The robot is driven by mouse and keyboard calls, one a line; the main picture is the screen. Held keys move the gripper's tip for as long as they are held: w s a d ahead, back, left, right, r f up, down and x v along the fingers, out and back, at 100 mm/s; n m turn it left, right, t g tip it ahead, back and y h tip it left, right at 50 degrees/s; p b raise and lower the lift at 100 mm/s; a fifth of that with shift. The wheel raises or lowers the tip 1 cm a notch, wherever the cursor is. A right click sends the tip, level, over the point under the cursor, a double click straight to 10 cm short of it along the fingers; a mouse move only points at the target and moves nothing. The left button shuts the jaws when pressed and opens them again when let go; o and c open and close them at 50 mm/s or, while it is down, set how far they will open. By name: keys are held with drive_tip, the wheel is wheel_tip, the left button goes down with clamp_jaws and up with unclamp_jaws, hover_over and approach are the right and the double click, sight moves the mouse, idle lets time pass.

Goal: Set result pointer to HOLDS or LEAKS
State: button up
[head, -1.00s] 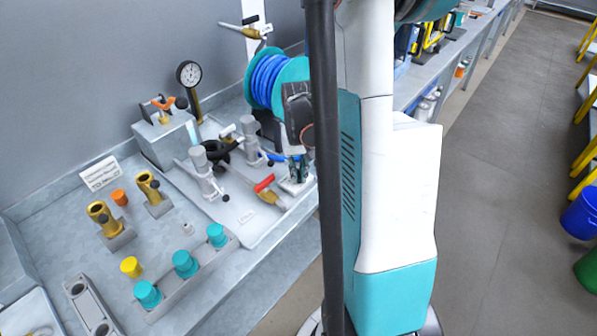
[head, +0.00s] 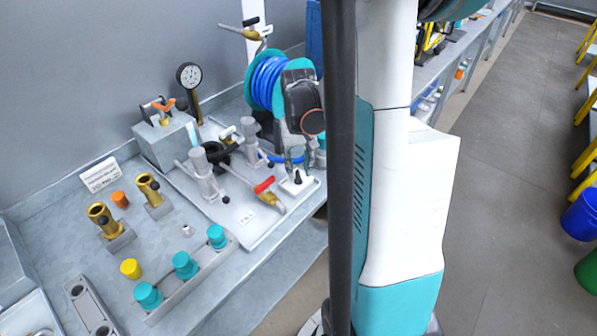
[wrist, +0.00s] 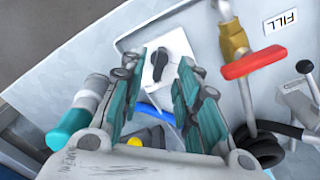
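The result pointer is a small black knob (head: 297,178) on a pale block (head: 290,187) at the right end of the white tray. In the wrist view the black pointer (wrist: 160,64) lies between my teal fingers, with the pale block (wrist: 178,44) around it. My gripper (head: 297,168) is open above the block, one finger to each side of the knob; it also shows in the wrist view (wrist: 160,72). I see no finger touching the knob. The HOLDS and LEAKS markings cannot be read.
The red-handled brass valve (head: 266,188) lies close left of the pointer block. The blue hose reel (head: 268,82) stands behind my gripper. A dial gauge (head: 189,75), clamps and a teal-capped rack (head: 184,264) are farther left. My own column hides part of the bench.

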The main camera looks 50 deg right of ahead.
sight(298, 176)
wheel_tip(298, 176, up, 9)
drive_tip(key=shift+f, duration=0.2)
idle(0.6)
